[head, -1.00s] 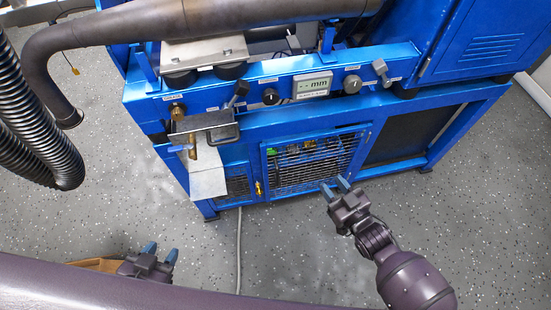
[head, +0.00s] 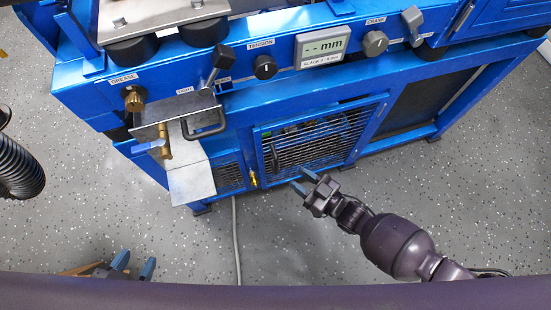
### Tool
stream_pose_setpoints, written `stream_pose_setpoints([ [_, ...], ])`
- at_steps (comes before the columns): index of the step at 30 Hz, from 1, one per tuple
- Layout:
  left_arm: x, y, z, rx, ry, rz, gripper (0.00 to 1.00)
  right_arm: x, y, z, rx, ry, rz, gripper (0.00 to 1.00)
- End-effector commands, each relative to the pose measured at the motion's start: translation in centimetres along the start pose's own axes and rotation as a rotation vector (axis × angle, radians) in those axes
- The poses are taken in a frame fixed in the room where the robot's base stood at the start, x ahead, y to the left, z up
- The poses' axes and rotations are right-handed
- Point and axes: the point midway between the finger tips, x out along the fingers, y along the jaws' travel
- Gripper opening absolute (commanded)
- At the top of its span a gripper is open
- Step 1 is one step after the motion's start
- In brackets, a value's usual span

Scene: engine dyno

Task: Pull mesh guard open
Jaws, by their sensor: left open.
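The mesh guard (head: 325,140) is a blue-framed door with dark wire mesh, low on the front of the blue engine stand. It looks flush with its frame. A dark upright handle (head: 273,158) is on its left side. My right gripper (head: 303,181) is in front of the guard's lower edge, right of and below the handle in the picture. Its blue fingers are apart with nothing between them, and it looks clear of the guard. My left gripper (head: 134,267) is low at the left, away from the stand, open; its lower part is hidden by a dark bar of my own body.
A grey sheet-metal chute (head: 190,175) and a brass valve with a blue lever (head: 150,145) stick out left of the guard. A small brass fitting (head: 253,179) is beside the guard. A grey cable (head: 236,240) runs down to the speckled floor, which is otherwise open in front.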

Motion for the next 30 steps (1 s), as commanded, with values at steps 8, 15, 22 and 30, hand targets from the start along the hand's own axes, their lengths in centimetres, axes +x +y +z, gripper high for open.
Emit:
stream_pose_setpoints([
  [8, 0.2, 0.2, 0.7, -0.017, 0.016, 0.0, 0.43, 4.8, -0.2, 0.3, 0.005, -0.001, 0.0, 0.37],
  [15, 0.2, -0.1, 0.6, -0.028, 0.045, -0.008, 0.43, 7.8, -0.2, 0.3, 0.005, -0.002, 0.0, 0.37],
  [22, 0.1, -0.4, 0.1, -0.031, 0.065, -0.017, 0.43, 8.7, -0.1, 0.1, 0.002, -0.001, 0.0, 0.37],
  [30, 0.1, -0.4, 0.2, -0.032, 0.062, -0.016, 0.43, 8.8, -0.1, 0.1, 0.002, -0.001, 0.0, 0.31],
])
